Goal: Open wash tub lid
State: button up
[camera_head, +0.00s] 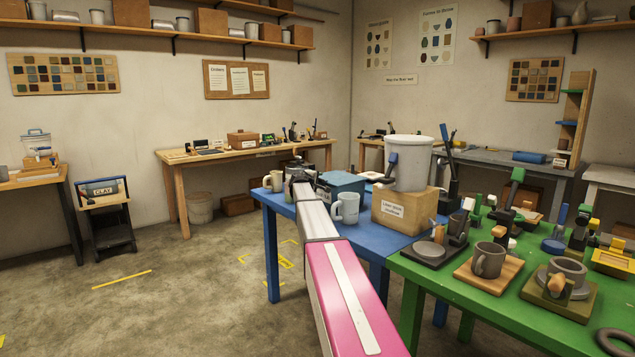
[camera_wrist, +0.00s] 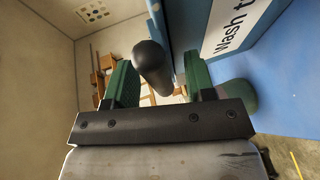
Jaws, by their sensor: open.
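The wash tub (camera_head: 341,183) is a blue box on the blue table in the head view, just right of my arm's far end. In the wrist view the tub (camera_wrist: 188,22) stands at the upper right, with a white label reading "Wash t…". A dark rounded handle (camera_wrist: 152,66) juts out beside the tub's edge. My gripper (camera_wrist: 160,78) is open, with its green fingers on either side of the handle. Whether they touch it is not clear. In the head view my gripper (camera_head: 297,166) is small and partly hidden by my arm. The lid appears shut.
A pale mug (camera_head: 346,208) stands in front of the tub, and other mugs (camera_head: 274,181) stand left of my arm. The green table (camera_head: 455,284) at right is crowded. Open floor lies left.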

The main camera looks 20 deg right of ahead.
jog(key=shift+w+d, duration=0.2)
jog(key=shift+w, duration=0.05)
jog(key=shift+c, duration=0.3)
grip_shut()
jog(key=shift+r, duration=0.1)
